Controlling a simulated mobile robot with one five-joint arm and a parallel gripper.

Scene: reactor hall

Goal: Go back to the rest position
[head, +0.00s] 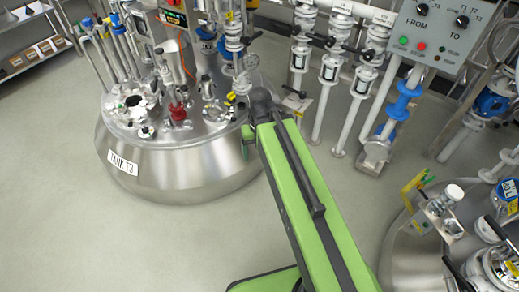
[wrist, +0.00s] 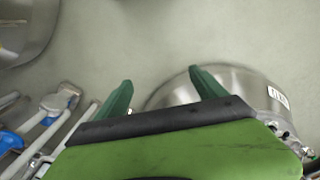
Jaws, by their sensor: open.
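My gripper (wrist: 161,88) shows in the wrist view as two dark green fingers spread wide, with nothing between them. Bare floor and part of a steel tank lie beyond the fingers. In the head view my green arm reaches up from the bottom centre. Its far end is beside the right side of the tank labelled TANK T3 (head: 185,165).
Another steel tank (head: 410,255) is at the lower right. Shelves (head: 35,45) stand at the upper left. Grey floor (head: 60,225) is clear at the left.

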